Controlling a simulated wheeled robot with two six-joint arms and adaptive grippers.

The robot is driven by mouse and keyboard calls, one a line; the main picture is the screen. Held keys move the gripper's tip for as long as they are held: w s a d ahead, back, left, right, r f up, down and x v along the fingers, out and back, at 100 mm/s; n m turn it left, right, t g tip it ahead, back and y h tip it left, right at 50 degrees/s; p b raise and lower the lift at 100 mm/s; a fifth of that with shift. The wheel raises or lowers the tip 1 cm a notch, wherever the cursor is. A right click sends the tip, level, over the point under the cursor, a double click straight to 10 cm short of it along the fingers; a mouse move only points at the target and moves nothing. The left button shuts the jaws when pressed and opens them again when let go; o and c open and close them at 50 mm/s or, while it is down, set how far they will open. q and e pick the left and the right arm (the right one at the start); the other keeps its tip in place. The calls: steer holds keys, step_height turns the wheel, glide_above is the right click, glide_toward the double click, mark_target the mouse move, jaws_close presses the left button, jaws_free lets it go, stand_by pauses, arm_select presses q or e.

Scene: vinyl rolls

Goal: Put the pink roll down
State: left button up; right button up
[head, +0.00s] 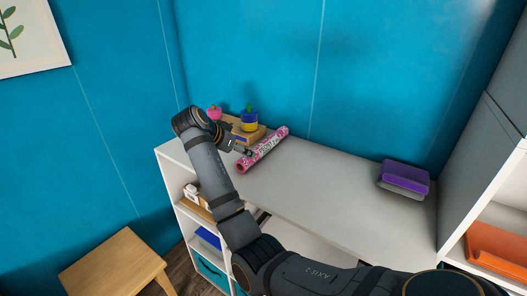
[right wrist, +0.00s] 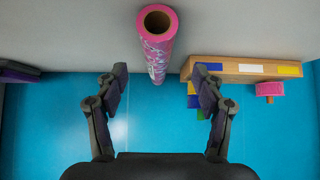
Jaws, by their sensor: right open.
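The pink roll (head: 262,149), patterned pink and white, lies on the white shelf top (head: 310,182) near its back left part. In the right wrist view the pink roll (right wrist: 157,50) shows end-on with its brown hollow core, between the fingers' lines but beyond the fingertips. My right gripper (head: 238,146) is close beside the roll in the head view. In the right wrist view my right gripper (right wrist: 160,82) has its two fingers wide apart, with nothing gripped. My left gripper is not in view.
A wooden block toy (head: 249,127) with coloured pieces stands just behind the roll, and a pink item (head: 214,113) is beside it. A purple and grey box (head: 404,178) sits at the right. The shelf top between is clear.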

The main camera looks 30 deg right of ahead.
mark_target(265, 147)
steer(key=p+x, duration=0.1)
steer(key=x, duration=0.7)
steer(key=shift+s+d, duration=0.1)
steer(key=shift+d, duration=0.25)
steer(key=shift+a, duration=0.1)
steer(key=shift+c, duration=1.2)
jaws_close()
steer(key=shift+r, duration=0.1)
